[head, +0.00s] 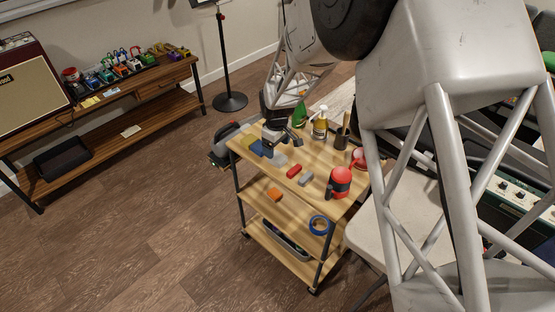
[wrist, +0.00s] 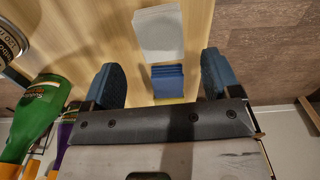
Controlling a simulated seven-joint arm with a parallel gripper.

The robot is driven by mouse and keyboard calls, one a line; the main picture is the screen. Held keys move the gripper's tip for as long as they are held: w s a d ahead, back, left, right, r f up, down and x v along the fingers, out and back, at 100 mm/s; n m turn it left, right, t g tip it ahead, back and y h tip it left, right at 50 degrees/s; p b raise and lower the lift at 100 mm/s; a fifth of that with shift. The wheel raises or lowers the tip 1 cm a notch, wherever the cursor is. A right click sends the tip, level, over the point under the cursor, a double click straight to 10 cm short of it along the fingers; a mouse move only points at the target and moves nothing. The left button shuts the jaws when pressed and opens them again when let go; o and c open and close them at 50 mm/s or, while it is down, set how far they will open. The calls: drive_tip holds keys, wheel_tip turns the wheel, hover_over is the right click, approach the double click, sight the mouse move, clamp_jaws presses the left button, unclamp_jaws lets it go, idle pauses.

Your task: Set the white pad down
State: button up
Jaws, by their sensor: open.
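The white pad (head: 279,159) lies flat on the top shelf of the wooden cart, beside a blue block. In the wrist view the white pad (wrist: 160,32) lies beyond my fingertips, with nothing on it. My gripper (head: 282,144) is low over the far left part of the cart top. In the wrist view my gripper (wrist: 162,66) is open, with its two dark blue fingers wide apart and nothing held. The blue block (wrist: 167,80) shows between the fingers. I cannot tell the exact height of the fingers above the top.
On the cart top (head: 318,162) are a red block (head: 293,171), a grey block (head: 306,179), a red-and-black container (head: 340,182), and a green bottle (wrist: 34,117). A yellow-labelled pump bottle (head: 320,127) stands at the back. The lower shelf holds blue tape (head: 320,225).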

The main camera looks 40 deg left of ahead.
sight(278, 156)
drive_tip(key=shift+d+f, duration=0.2)
drive_tip(key=shift+f, duration=2.4)
drive_tip(key=shift+s, duration=0.1)
drive_tip(key=c, duration=1.1)
drive_tip(key=shift+r, duration=0.2)
drive_tip(key=shift+r, duration=0.55)
wheel_tip(278, 156, up, 2)
drive_tip(key=shift+r, duration=0.1)
drive_tip(key=s+d, duration=0.3)
drive_tip(key=d, duration=0.1)
drive_tip(key=s+d+r, duration=0.1)
drive_tip(key=s+d, duration=0.2)
drive_tip(key=d, duration=0.1)
drive_tip(key=s+d, duration=0.3)
drive_tip(key=d, duration=0.2)
drive_tip(key=shift+s+r, duration=0.15)
drive_tip(key=shift+s, duration=0.05)
